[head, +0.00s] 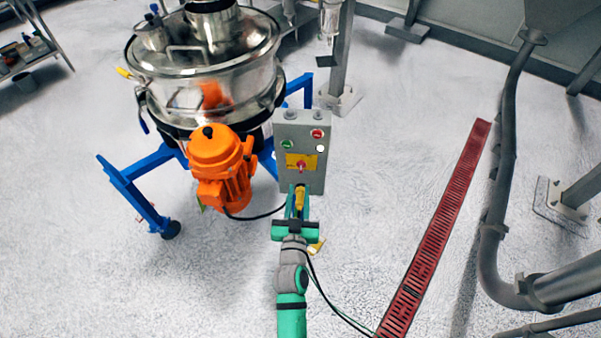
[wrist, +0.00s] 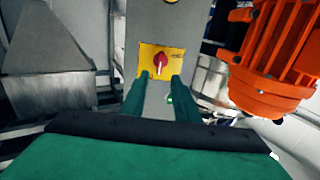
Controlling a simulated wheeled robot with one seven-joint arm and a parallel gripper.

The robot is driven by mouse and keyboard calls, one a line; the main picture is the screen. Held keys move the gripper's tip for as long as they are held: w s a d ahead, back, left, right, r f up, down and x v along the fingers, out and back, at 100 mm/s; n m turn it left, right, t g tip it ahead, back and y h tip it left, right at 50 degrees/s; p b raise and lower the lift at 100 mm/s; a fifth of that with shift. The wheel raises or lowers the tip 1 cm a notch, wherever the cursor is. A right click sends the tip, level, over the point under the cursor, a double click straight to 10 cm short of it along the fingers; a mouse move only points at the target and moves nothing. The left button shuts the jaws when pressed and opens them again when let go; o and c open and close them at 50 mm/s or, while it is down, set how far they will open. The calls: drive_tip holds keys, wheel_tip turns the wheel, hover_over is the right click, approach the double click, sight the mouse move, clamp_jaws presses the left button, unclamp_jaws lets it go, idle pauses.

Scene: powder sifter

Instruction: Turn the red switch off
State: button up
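The red switch (head: 301,166) is a rotary knob on a yellow plate (head: 291,160) on the front of a grey control box (head: 316,178). In the wrist view the red switch (wrist: 160,60) has a pale handle bar that looks roughly upright. My gripper (head: 299,189) is just in front of the lower part of the box, below the knob in the head view. In the wrist view my gripper (wrist: 159,82) has its two green fingers apart, with the knob framed beyond the gap. Nothing is between the fingers.
An orange motor (head: 222,165) stands close left of the box, below the steel sifter (head: 205,75) on its blue frame (head: 130,185). The box also has a red button (head: 317,133) and a green button (head: 287,144). Open floor and a red drain grate (head: 435,235) lie right.

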sight(301, 168)
drive_tip(key=w, duration=0.8)
drive_tip(key=shift+w+d, duration=0.1)
drive_tip(key=shift+d, duration=0.2)
clamp_jaws()
